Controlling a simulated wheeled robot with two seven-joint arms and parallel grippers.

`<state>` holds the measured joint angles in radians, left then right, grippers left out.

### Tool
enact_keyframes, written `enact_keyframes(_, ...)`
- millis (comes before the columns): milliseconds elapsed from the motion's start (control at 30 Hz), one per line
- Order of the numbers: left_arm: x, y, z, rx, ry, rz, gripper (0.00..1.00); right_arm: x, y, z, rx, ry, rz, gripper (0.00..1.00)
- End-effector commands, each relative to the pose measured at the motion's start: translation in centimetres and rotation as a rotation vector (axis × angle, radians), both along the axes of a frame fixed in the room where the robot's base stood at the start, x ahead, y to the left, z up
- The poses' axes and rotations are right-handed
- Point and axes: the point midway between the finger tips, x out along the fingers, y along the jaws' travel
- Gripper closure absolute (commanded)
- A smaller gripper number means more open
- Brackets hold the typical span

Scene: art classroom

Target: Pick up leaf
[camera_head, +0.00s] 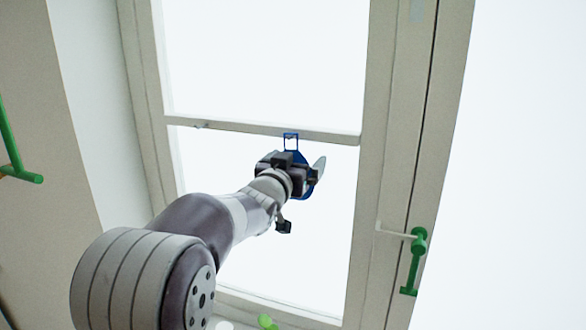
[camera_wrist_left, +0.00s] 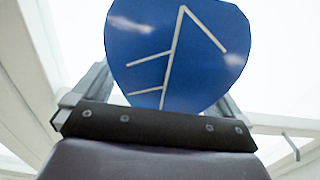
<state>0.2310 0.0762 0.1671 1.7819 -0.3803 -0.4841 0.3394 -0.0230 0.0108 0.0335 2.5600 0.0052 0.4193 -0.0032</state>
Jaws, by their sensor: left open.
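A blue leaf-shaped piece with white vein lines (camera_wrist_left: 180,48) fills the upper middle of the left wrist view. In the head view, blue parts of it (camera_head: 304,158) show behind my left gripper, in front of the window; a blue loop (camera_head: 291,136) sticks up above. My left gripper (camera_head: 292,172) is open, at the end of the arm reaching up from the lower left. In the wrist view its fingers stand on either side of the leaf's lower part. Whether they touch it cannot be told. My right gripper is not in view.
A tall bright window with a pale crossbar (camera_head: 262,130) lies behind the gripper. A green handle-like piece (camera_head: 413,262) is on the right frame, and another green piece (camera_head: 18,170) is at the left edge. A pale whitish-green shape (camera_head: 319,165) is close beside the gripper.

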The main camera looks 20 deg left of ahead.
Motion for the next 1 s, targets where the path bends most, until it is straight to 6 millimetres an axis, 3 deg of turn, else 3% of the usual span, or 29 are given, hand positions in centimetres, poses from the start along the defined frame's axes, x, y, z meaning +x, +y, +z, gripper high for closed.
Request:
enact_keyframes(100, -0.1, 0.0, 0.0, 0.0, -0.001, 0.0, 0.03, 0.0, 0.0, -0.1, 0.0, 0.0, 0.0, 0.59)
enact_keyframes(200, -0.1, 0.0, -0.1, 0.0, 0.0, 0.0, 0.36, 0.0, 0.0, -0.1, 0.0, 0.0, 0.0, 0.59)
enact_keyframes(567, -0.1, 0.0, -0.1, -0.001, 0.002, 0.0, 0.37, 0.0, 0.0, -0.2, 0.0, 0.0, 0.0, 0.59)
enact_keyframes(733, -0.1, 0.0, 1.2, 0.0, -0.002, 0.0, 0.37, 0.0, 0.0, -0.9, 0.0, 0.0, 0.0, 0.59)
enact_keyframes(867, -2.5, -0.1, 1.1, 0.0, -0.003, 0.001, 0.37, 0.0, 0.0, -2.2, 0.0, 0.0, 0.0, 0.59)
enact_keyframes(1000, -6.6, -0.3, 1.2, 0.002, -0.004, 0.002, 0.37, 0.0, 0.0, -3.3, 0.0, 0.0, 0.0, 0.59)
